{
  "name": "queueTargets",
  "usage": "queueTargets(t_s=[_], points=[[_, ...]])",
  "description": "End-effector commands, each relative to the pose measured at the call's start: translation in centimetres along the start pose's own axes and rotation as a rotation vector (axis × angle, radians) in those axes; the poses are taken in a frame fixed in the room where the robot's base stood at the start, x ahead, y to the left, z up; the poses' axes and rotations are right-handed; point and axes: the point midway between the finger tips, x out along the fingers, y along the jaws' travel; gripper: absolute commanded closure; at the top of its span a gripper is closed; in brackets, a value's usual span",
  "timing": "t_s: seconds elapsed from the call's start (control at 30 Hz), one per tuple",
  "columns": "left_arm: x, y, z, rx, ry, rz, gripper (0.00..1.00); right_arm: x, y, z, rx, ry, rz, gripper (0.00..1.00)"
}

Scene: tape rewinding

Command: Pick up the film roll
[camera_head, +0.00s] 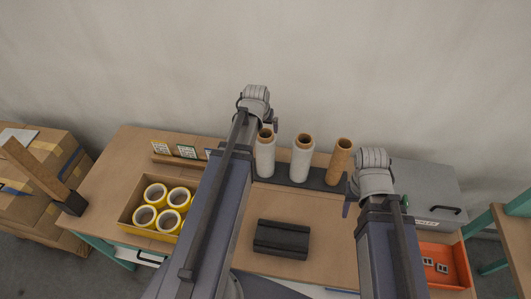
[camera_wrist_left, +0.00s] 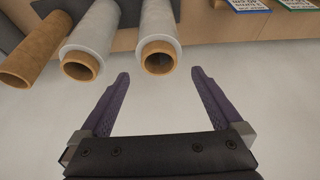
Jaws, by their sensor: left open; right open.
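Two white film rolls, one at the left (camera_head: 265,158) and one in the middle (camera_head: 300,160), stand upright beside a bare brown roll (camera_head: 339,163) on a dark strip. In the left wrist view, the left white roll (camera_wrist_left: 162,25) has its open end facing my left gripper (camera_wrist_left: 160,73). The gripper's purple fingers are apart and empty, with their tips just short of the roll end. The other white roll (camera_wrist_left: 93,38) and the brown roll (camera_wrist_left: 30,50) lie left there. My right gripper (camera_head: 347,207) is partly hidden by its arm, right of the brown roll.
A yellow box (camera_head: 127,207) of tape rolls sits left on the wooden table. A black block (camera_head: 281,238) lies in front of the rolls. A grey case (camera_head: 430,185) and an orange bin (camera_head: 435,250) are at the right. Cards (camera_head: 186,151) stand at the back left.

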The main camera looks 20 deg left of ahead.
Motion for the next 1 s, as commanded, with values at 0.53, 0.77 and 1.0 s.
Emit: queueTargets(t_s=[0.53,0.77,1.0], points=[[3.0,0.1,-0.1,0.002,-0.002,0.000,0.00,2.7,-0.2,-0.2,-0.006,0.000,0.001,0.50],[5.8,0.2,-0.6,0.002,-0.002,0.000,0.00,5.1,-0.5,-0.3,-0.009,0.000,0.002,0.50],[7.9,0.3,-0.7,0.002,-0.002,0.000,0.00,7.0,-0.6,-0.4,-0.008,0.000,0.002,0.50]])
